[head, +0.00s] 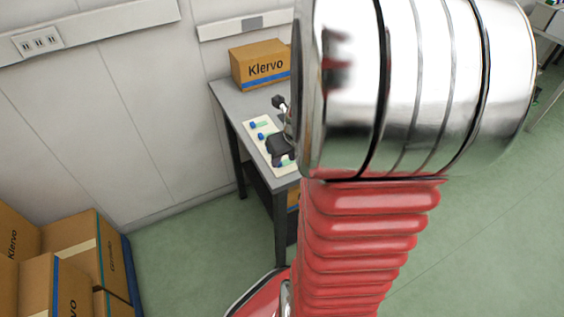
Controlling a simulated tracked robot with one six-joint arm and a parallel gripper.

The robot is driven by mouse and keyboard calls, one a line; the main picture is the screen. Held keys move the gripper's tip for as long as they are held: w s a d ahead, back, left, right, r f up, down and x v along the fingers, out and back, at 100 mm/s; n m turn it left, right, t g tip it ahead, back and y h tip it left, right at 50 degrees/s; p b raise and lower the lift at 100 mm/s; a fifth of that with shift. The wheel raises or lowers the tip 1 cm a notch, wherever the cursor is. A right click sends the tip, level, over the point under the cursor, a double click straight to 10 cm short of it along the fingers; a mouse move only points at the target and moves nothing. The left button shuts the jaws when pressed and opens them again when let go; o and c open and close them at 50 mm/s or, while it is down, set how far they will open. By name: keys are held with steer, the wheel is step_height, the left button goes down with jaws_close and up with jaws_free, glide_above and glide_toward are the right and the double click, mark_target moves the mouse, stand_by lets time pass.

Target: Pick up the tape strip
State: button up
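A pale mat (255,138) lies on a grey table (229,98) against the wall. Small blue items show on it: one at its far end (253,124), one a little nearer (261,136) and one near its front end (278,163). Small pale green patches lie beside them; I cannot tell whether any is the tape strip. My gripper (281,146), dark and small in view, is over the right side of the mat, partly hidden by my arm. Its fingers are too small and covered to tell if they are open or hold anything.
A Klervo carton (261,66) stands at the back of the table. More cartons (88,250) are stacked on the floor at the lower left. A socket panel (38,41) is on the wall. My arm hides the table's right side. Green floor (190,250) is clear left of the table.

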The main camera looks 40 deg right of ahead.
mark_target(280, 165)
steer(key=shift+x, duration=2.1)
steer(key=shift+r, duration=0.1)
steer(key=shift+c, duration=0.4)
steer(key=c, duration=0.7)
